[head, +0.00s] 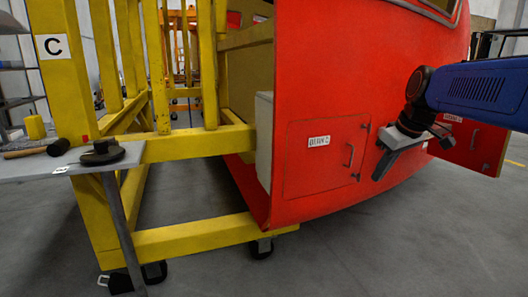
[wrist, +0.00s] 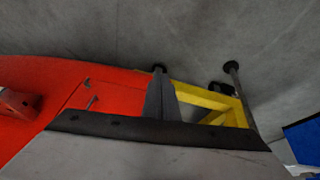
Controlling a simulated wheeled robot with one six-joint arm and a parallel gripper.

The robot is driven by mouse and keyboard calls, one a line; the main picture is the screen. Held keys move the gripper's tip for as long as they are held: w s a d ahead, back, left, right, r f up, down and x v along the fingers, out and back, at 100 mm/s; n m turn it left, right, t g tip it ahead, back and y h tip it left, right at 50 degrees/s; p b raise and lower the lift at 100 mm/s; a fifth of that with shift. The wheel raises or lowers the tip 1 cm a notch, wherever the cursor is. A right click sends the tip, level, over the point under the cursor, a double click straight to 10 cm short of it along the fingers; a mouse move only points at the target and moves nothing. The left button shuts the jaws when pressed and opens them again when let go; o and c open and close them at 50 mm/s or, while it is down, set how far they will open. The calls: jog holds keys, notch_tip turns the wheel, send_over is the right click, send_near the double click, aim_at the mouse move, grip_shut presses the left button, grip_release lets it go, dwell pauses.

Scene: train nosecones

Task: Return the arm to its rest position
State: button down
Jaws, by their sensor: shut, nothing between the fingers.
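My blue arm (head: 478,88) reaches in from the right in the head view. My gripper (head: 380,170) hangs from its end, pointing down and left. It is shut and empty, in front of the red nosecone (head: 345,90) and just right of a closed hatch (head: 322,158) with a small handle. I cannot tell the exact gap to the red surface. In the wrist view the shut fingers (wrist: 160,97) show at the centre, with the red nosecone (wrist: 60,75) on the left and the floor above.
A yellow frame (head: 185,146) on casters holds the nosecone. Another red hatch (head: 470,145) stands open behind my arm. A grey table (head: 40,165) at left carries a mallet (head: 50,148) and a black disc-shaped tool (head: 102,152). The floor (head: 400,240) in front is clear.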

jog(key=s+a+f+m, duration=0.1)
jog(key=s+f+m, duration=0.1)
jog(key=s+f, duration=0.7)
jog(key=s+a+f+m+h, duration=0.1)
jog(key=s+f+m, duration=0.2)
jog(key=s+f, duration=0.6)
jog(key=s, duration=0.8)
jog(key=shift+s+a+f+m+h, duration=0.2)
jog(key=shift+a+m+h, duration=0.1)
jog(key=shift+a, duration=0.05)
